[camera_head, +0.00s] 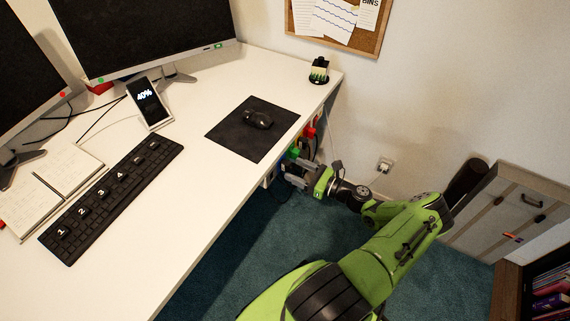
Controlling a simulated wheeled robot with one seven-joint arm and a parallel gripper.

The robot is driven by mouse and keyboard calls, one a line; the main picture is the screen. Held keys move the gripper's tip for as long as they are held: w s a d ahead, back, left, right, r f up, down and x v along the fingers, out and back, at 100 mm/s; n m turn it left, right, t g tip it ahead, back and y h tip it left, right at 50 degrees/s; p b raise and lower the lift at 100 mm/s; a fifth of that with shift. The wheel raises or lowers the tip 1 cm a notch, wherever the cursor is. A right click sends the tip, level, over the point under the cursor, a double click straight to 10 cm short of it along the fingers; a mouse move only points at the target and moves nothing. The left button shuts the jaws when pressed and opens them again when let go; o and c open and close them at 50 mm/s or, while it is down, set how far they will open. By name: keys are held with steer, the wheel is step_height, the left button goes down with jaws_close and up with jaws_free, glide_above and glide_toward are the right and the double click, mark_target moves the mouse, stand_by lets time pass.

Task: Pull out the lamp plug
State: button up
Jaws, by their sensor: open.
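My green arm reaches from the lower right to the desk's right edge. My gripper (294,172) is open there, its grey fingers pointing left at a cluster of coloured plugs under the desk edge. A red plug (310,132) and a green plug (293,152) show just above the fingers. Whatever lies between the fingers is too small and partly hidden to make out. I cannot tell which plug belongs to the lamp, and no lamp is clearly in view.
The white desk (215,190) holds a keyboard (112,197), a phone (149,105), a mouse on a black mat (240,143) and monitors. A wall socket (384,166) is to the right. Carpet is clear below.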

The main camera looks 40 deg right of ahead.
steer(key=shift+x, duration=1.45)
steer(key=shift+f+b, duration=0.1)
steer(key=shift+b, duration=0.2)
steer(key=shift+c, duration=0.2)
jaws_close()
steer(key=shift+s+d, duration=0.1)
steer(key=shift+s, duration=0.05)
steer(key=shift+v, duration=2.85)
